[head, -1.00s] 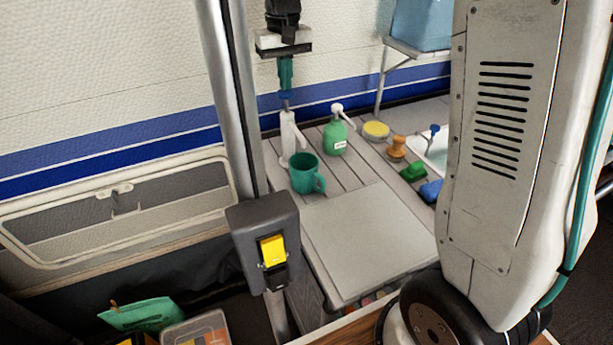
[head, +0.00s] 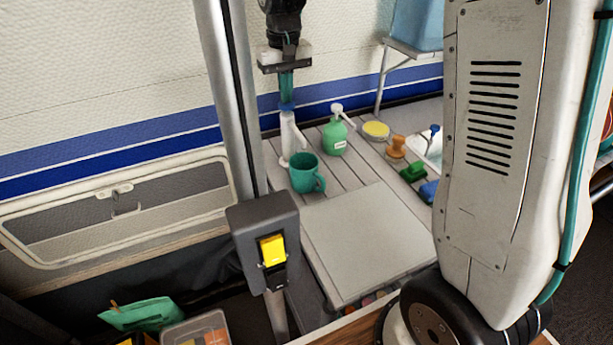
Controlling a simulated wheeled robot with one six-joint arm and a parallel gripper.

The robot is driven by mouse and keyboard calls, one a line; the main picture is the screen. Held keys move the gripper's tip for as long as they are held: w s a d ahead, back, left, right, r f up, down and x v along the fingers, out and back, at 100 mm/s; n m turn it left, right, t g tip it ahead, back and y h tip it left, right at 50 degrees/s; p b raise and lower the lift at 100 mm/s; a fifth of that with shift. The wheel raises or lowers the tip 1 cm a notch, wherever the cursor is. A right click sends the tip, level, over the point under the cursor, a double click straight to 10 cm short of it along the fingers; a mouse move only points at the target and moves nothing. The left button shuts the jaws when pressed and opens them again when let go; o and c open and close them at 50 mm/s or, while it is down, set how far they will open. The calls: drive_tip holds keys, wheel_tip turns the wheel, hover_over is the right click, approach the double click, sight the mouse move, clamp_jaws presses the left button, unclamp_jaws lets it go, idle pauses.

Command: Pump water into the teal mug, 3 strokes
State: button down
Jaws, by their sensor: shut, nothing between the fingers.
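The teal mug (head: 303,175) stands upright on the slatted counter, its handle toward the right. The white hand pump (head: 289,136) stands just behind it, with its spout over or close to the mug. My gripper (head: 287,98) points straight down above the pump, its teal fingers shut with nothing between them. The fingertips are at the pump's blue top (head: 287,107) and look to be touching it. The inside of the mug and any water in it cannot be made out.
A green soap dispenser (head: 334,136) stands right of the pump. A yellow sponge dish (head: 375,130), orange brush (head: 395,147), green block (head: 413,172) and sink (head: 432,152) lie further right. A grey post (head: 228,90) stands at front left. The pale board (head: 357,240) is bare.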

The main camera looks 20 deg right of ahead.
drive_tip(key=shift+r, duration=2.25)
wheel_tip(320, 180, up, 6)
drive_tip(key=s+d+f, duration=0.1)
drive_tip(key=s+f, duration=0.2)
drive_tip(key=s, duration=1.4)
drive_tip(key=s+d+f+t, duration=0.1)
drive_tip(key=s+d+f, duration=0.1)
drive_tip(key=s, duration=1.6)
drive_tip(key=shift+f, duration=0.7)
